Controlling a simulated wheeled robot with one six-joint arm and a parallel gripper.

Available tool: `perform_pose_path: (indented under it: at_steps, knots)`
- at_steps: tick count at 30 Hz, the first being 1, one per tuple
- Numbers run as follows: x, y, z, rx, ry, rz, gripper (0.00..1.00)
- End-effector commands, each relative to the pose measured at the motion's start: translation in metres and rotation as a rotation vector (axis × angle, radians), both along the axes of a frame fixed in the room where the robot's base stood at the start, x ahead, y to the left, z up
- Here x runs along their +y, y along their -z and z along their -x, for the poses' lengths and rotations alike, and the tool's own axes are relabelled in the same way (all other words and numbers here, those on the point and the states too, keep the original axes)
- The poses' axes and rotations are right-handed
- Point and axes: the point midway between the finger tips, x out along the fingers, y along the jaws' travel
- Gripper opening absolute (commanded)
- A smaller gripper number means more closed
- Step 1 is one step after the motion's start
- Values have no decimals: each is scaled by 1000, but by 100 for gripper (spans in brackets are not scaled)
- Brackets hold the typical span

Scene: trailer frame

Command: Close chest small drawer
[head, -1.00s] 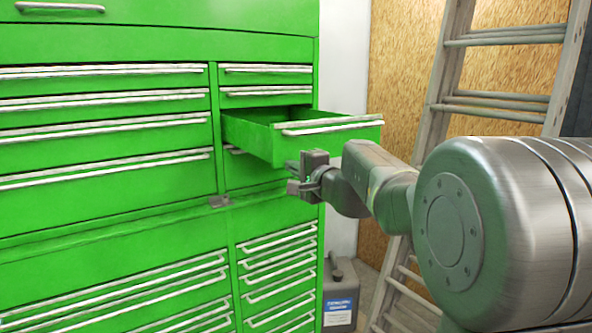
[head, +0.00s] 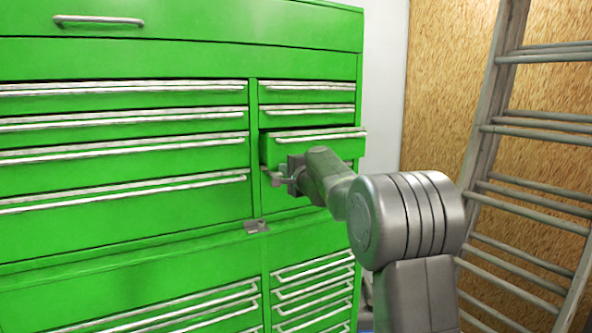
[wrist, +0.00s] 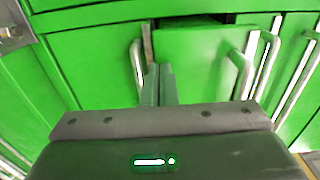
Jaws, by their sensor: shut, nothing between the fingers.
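The green chest's small drawer (head: 340,147) stands partly open in the right column, third from the top, with a silver handle strip along its front's top edge. In the wrist view the drawer front (wrist: 195,55) lies just ahead of the fingers, with a dark gap above it. My gripper (head: 274,178) is shut and empty, at the lower left part of the drawer front. Its closed fingers (wrist: 158,84) point at the green front in the wrist view. I cannot tell for certain whether they touch it. My wrist hides part of the drawer's lower front.
The other chest drawers (head: 120,150) look shut, with long silver handles. A metal latch (head: 257,226) sticks out below the upper drawers. A ladder (head: 490,130) leans at the right before a chipboard wall (head: 445,80).

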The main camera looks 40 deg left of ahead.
Motion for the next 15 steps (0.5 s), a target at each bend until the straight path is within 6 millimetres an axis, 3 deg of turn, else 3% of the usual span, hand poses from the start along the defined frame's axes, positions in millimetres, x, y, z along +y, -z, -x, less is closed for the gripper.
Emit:
perform_pose_path:
  at_steps: [6, 15]
  knots:
    - [22, -1, -9, 0, -1, 1, 0]
    - [28, 0, -11, -1, 0, 0, 0]
